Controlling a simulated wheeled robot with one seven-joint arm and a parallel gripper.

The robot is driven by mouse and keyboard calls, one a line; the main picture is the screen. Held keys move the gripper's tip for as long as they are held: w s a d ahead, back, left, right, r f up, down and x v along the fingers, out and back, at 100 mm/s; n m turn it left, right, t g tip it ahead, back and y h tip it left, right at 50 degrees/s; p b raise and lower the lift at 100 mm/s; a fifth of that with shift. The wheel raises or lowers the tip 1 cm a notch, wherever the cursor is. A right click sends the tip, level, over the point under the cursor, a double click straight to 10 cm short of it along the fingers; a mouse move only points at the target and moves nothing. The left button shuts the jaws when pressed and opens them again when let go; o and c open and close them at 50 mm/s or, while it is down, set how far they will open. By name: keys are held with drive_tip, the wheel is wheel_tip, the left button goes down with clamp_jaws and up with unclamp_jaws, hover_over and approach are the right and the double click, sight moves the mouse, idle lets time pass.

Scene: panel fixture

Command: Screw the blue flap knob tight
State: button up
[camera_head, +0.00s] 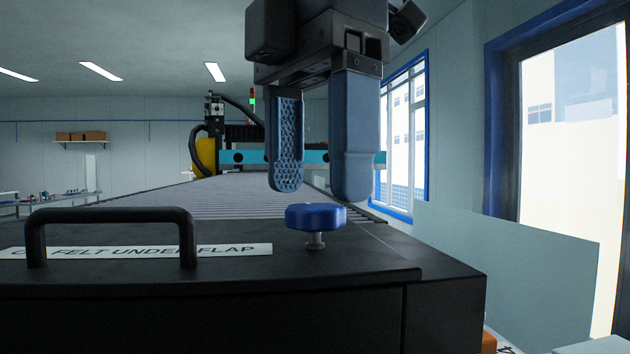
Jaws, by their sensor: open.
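The blue flap knob (316,216) stands upright on a short metal stem at the right part of the black flap (345,262). A gap of bare stem shows between the knob's head and the flap surface. My gripper (318,190) hangs just above the knob, pointing down. Its two blue-grey fingers are apart with nothing between them. The left finger shows a textured pad. The fingertips appear slightly above the knob's top; I cannot tell whether they are level with it in depth.
A black handle (110,214) rises from the flap at left, beside a white label strip (225,249) partly reading "FELT UNDER FLAP". A slatted bed (190,199) runs back to a machine gantry with a teal beam (235,157). A pale panel (510,255) stands at right.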

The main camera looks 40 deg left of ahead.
drive_tip(key=shift+f, duration=1)
drive_tip(key=c, duration=1.1)
